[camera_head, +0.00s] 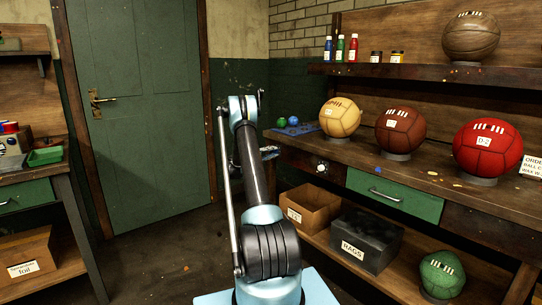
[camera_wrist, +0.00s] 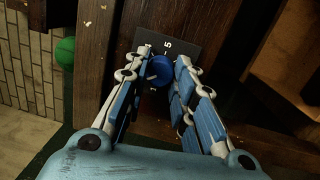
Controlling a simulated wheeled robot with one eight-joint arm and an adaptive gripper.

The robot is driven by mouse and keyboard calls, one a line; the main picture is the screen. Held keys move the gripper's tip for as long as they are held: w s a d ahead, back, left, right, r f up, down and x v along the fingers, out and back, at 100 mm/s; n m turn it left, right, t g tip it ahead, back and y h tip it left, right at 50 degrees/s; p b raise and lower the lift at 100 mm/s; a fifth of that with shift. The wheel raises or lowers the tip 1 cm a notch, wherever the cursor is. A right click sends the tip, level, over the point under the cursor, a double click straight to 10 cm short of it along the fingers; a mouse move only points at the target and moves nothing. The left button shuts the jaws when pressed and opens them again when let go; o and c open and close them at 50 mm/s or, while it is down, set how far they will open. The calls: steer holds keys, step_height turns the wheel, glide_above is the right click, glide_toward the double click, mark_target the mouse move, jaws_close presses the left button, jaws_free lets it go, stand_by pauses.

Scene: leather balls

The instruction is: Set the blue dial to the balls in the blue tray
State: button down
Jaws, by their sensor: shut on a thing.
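The blue dial (camera_wrist: 160,72) sits on a dark plate (camera_wrist: 178,46) with a white "1" and "5" legible. A pale mark shows on the dial's lower left edge; its exact setting is hard to read. My gripper (camera_wrist: 161,65) has its two fingers on either side of the dial, shut on it.
A white knob (camera_head: 321,167) is on the bench front, left of a green drawer (camera_head: 394,194). Yellow (camera_head: 340,117), brown (camera_head: 400,131) and red (camera_head: 487,149) leather balls stand on the bench. The floor by the green door (camera_head: 135,100) is clear.

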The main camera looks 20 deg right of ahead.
steer(key=shift+a+f+n, duration=0.1)
steer(key=shift+f+n, duration=0.05)
steer(key=shift+n, duration=0.45)
steer(key=c, duration=1.3)
jaws_free()
steer(key=shift+w+f, duration=0.1)
steer(key=v, duration=1.2)
